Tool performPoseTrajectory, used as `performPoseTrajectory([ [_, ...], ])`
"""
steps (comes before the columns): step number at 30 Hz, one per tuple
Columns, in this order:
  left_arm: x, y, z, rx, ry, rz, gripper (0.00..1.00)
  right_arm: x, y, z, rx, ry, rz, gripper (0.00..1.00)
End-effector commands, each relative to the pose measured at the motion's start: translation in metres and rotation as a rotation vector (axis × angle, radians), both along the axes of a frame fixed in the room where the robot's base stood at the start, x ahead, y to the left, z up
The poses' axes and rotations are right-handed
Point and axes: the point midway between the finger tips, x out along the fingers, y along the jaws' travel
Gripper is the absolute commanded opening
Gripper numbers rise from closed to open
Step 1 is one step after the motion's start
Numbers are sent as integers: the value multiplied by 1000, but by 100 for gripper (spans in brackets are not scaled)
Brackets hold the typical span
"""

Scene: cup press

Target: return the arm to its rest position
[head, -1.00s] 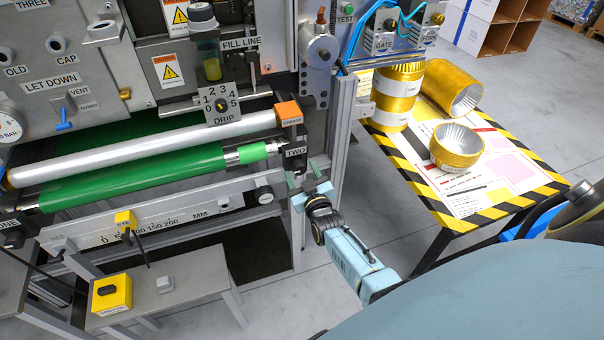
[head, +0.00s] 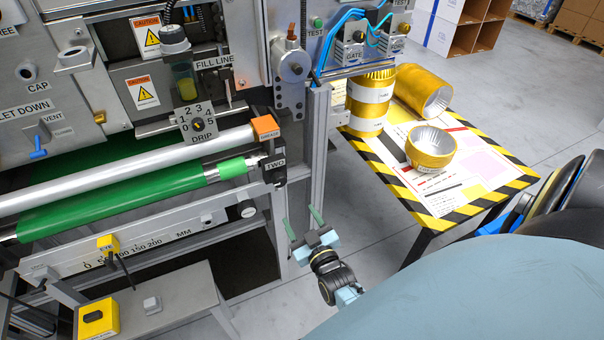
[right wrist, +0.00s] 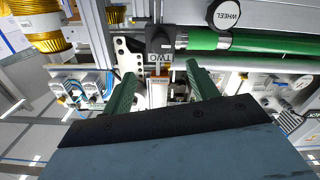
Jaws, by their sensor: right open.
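My right gripper (head: 302,224) is in the lower middle of the head view, in front of the machine's right post. Its two green fingers are spread apart with nothing between them. In the right wrist view the fingers (right wrist: 163,90) also stand apart, with the block marked TWO (right wrist: 161,57) seen beyond them. The gripper is clear of the rollers and the table. My left gripper is not in view.
The machine with its green roller (head: 130,198) and silver roller (head: 140,168) fills the left. A striped table (head: 450,213) at right holds gold cups, including an open one (head: 431,147). A low grey bench (head: 180,290) stands at lower left. Grey floor is free between machine and table.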

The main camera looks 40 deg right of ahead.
Motion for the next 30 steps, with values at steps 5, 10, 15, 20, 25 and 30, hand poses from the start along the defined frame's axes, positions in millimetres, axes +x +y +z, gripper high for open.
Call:
performPoseTrajectory([
  [5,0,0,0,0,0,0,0,-3,1,0,0,0,0,59],
  [10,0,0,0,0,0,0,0,-3,1,0,0,0,0,59],
  [15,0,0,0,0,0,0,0,-3,1,0,0,0,0,59],
  [20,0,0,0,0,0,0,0,-4,3,-6,6,16,7,59],
  [25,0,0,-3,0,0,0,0,-25,26,-68,64,195,69,59],
  [30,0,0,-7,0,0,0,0,-90,60,-172,151,536,155,59],
])
